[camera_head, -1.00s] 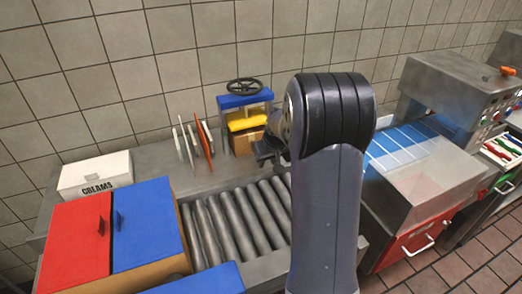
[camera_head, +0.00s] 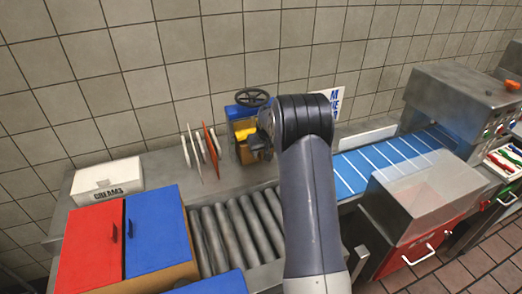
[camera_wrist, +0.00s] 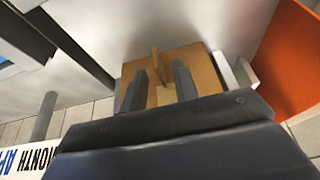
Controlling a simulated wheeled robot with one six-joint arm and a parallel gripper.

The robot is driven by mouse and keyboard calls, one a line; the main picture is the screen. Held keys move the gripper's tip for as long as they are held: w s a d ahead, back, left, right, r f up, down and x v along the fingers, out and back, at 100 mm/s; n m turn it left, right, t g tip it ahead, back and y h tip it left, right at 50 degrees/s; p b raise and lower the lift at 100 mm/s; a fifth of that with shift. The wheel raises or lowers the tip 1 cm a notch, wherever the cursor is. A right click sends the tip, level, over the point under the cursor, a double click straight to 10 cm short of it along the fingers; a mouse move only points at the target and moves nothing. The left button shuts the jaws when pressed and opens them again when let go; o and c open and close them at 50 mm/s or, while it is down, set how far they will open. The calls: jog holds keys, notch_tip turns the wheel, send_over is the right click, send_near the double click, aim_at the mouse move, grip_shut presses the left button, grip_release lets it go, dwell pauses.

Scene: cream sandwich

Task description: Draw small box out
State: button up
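The small tan box (camera_wrist: 205,68) is ahead of my gripper in the wrist view, with a thin upright handle (camera_wrist: 158,66) on its near side. In the head view the box (camera_head: 245,155) sits in the blue-topped press (camera_head: 240,111) with a black handwheel, partly hidden by my gripper. My gripper (camera_head: 264,146) is at the box's right side. In the wrist view its two dark fingers (camera_wrist: 158,78) are apart, one on each side of the handle, with gaps visible. Whether they touch the box is unclear.
Coloured boards (camera_head: 203,148) stand left of the press. A white creams box (camera_head: 107,180) and a red-and-blue-lidded box (camera_head: 155,228) are at left. Rollers (camera_head: 235,232) lie in front. A blue conveyor (camera_head: 385,160) and a machine (camera_head: 460,105) are at right.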

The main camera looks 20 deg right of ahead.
jog(key=shift+c, duration=0.2)
grip_shut()
dwell(0.4)
